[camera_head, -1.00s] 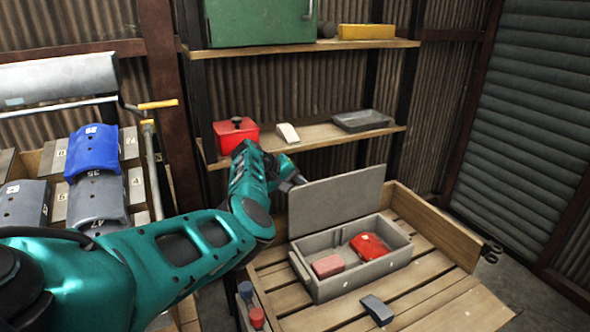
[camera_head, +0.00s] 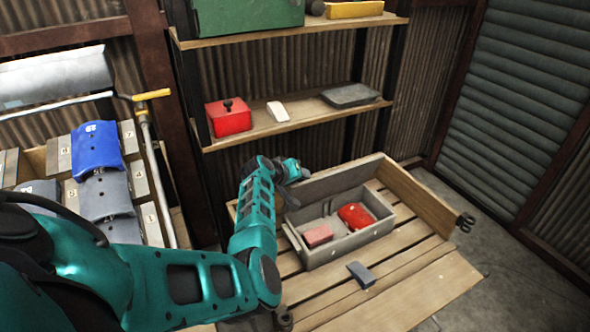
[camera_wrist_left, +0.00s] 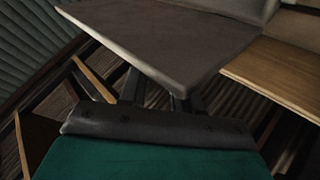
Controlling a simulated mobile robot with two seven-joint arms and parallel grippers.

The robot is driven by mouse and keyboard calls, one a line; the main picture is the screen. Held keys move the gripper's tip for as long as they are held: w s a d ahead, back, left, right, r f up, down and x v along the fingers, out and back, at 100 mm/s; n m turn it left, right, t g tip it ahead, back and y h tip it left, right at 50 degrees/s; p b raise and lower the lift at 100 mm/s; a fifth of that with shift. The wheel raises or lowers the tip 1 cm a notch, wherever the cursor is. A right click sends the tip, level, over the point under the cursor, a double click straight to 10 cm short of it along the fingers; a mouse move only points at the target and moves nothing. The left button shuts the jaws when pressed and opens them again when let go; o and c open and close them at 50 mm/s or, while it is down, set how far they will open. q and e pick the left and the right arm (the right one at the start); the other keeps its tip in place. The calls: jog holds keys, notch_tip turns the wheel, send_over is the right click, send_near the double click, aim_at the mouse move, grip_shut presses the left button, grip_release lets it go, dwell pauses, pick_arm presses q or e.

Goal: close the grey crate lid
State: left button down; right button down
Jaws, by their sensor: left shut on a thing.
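The grey crate (camera_head: 365,239) stands on the slatted wooden table, its inside open to view. My left gripper (camera_head: 301,175) is at the lid's left end. In the left wrist view the lid (camera_wrist_left: 170,40) is a broad flat panel, and my left gripper (camera_wrist_left: 158,92) is shut on its edge. My right gripper is not in view.
A small dark block (camera_head: 361,274) lies on the wooden table (camera_head: 400,290) in front of the crate. A raised board (camera_head: 418,196) edges the table's right. Behind, a shelf (camera_head: 300,121) holds a red box (camera_head: 228,117) and a grey tray (camera_head: 350,95).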

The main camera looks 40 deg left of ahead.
pick_arm(q)
jog(key=shift+s+d+f, duration=0.15)
jog(key=shift+s+d, duration=0.05)
jog(key=shift+d, duration=0.1)
jog(key=c, duration=0.8)
grip_release()
jog(key=v, duration=1.3)
jog(key=shift+d, duration=0.1)
